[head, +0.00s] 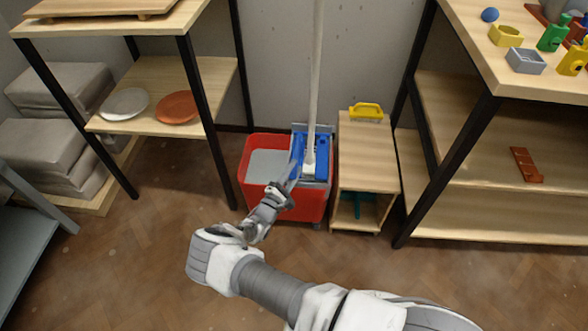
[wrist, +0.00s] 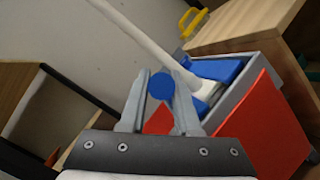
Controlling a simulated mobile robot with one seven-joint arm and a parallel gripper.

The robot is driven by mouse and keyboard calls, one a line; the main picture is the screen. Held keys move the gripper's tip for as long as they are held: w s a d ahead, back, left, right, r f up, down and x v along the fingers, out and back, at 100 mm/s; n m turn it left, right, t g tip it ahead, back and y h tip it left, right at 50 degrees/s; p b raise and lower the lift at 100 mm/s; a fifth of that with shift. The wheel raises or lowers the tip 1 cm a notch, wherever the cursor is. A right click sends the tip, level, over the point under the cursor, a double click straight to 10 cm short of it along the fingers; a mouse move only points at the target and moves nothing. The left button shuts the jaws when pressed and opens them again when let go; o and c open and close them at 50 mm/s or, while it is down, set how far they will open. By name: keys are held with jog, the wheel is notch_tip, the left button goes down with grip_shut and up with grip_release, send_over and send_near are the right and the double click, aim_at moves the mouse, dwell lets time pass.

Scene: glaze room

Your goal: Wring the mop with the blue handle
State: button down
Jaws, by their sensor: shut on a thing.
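A red mop bucket (head: 313,208) stands on the floor against the back wall, with a blue wringer (head: 316,160) at its right side. A mop with a long pale pole (head: 317,70) stands in the wringer, its lower end hidden there. The blue handle (head: 294,171) of the wringer rises at a slant on the near side. My gripper (head: 286,188) is shut on this handle, in front of the bucket. In the wrist view, the round blue end of the handle (wrist: 162,86) shows between my two fingers (wrist: 160,98); the rest of it is hidden.
A low wooden stand (head: 366,155) with a yellow brush-like thing (head: 366,112) on top is close to the bucket's right. Shelving with plates (head: 176,107) stands left, and a shelf unit (head: 480,185) right. The floor (head: 120,260) in front is clear.

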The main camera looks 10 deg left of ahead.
jog(key=c, duration=0.6)
grip_release()
jog(key=shift+f, duration=0.15)
jog(key=p+v, duration=0.3)
jog(key=v, duration=1.4)
jog(key=shift+s, duration=0.2)
